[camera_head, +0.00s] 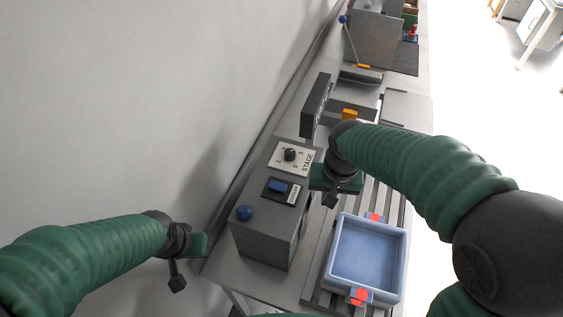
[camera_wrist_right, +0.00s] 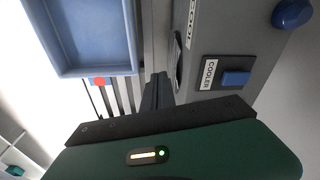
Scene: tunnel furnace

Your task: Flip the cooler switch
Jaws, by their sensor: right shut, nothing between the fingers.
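The cooler switch (camera_head: 278,187) is a blue rocker on a black plate on top of a grey control box (camera_head: 262,231). It also shows in the right wrist view (camera_wrist_right: 236,78), beside its COOLER label (camera_wrist_right: 209,74). My right gripper (camera_head: 331,201) is shut and empty, just to the right of the box and apart from the switch. Its dark fingers show in the right wrist view (camera_wrist_right: 157,92), to the left of the switch. My left gripper (camera_head: 177,283) hangs to the left of the box, away from it; I cannot tell whether its fingers are apart.
A STAGE dial (camera_head: 290,155) sits behind the switch, and a round blue button (camera_head: 244,212) in front of it. A blue tray (camera_head: 333,262) with red tabs lies on the slatted conveyor to the right. A dark upright panel (camera_head: 316,105) stands farther back. A wall runs along the left.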

